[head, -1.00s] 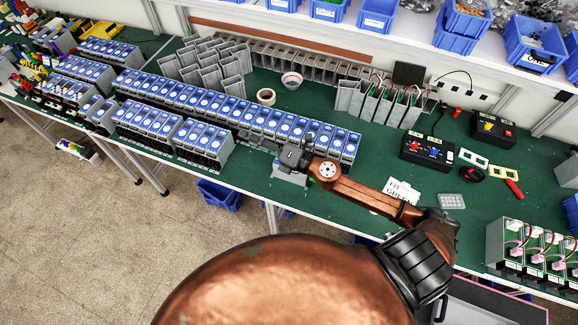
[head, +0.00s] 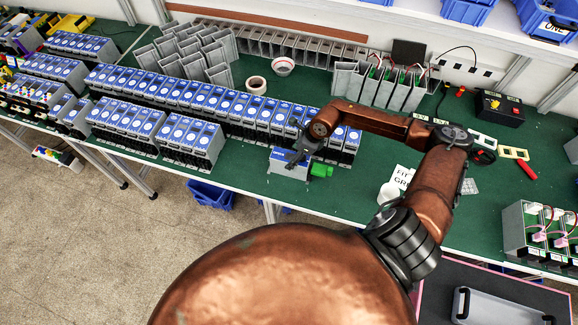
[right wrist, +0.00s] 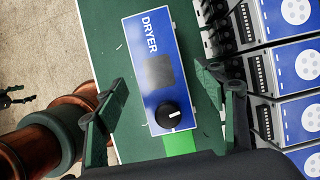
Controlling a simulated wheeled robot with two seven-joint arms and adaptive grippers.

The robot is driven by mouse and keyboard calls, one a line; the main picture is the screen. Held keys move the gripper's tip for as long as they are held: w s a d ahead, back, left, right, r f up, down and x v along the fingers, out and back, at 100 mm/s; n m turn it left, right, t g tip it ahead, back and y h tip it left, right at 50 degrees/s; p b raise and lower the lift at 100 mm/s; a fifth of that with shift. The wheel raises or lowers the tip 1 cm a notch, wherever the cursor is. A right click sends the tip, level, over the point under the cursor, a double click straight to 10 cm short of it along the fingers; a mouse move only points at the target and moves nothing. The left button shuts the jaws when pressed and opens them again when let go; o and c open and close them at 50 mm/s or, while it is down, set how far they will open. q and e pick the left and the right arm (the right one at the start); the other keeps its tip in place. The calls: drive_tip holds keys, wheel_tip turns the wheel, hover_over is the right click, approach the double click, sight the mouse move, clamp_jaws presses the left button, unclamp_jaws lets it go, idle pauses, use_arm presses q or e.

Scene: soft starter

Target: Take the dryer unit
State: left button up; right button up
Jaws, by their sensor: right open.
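The dryer unit (head: 289,168) is a small box with a blue face, lying near the front edge of the green bench. In the right wrist view its face (right wrist: 138,42) reads "DRYER", with a grey square and a black knob; a green part shows at its knob end. My right gripper (head: 296,158) is over the unit in the head view. In the right wrist view its open fingers (right wrist: 165,98) stand one on each side of the unit, near the knob end, with gaps visible. I cannot tell their exact height. My left gripper is not in the head view.
A long row of blue-faced units (head: 185,92) stands close behind the dryer unit. A shorter row (head: 190,142) stands to its left. A white cup (head: 390,193) and a sign (head: 404,176) are to its right. Clear green bench lies left of the dryer unit.

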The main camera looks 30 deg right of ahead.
sight(291, 157)
drive_tip(key=shift+x, duration=0.8)
drive_tip(key=shift+p+x, duration=0.4)
drive_tip(key=shift+x, duration=0.4)
drive_tip(key=p+x, duration=0.1)
drive_tip(key=x, duration=0.3)
drive_tip(key=shift+w+a+f, duration=0.1)
drive_tip(key=shift+w+a, duration=0.05)
drive_tip(key=shift+w, duration=0.05)
drive_tip(key=shift+f, duration=0.35)
drive_tip(key=shift+c, duration=0.2)
drive_tip(key=shift+w+r, duration=0.1)
drive_tip(key=shift+r, duration=0.05)
drive_tip(key=c, duration=1.7)
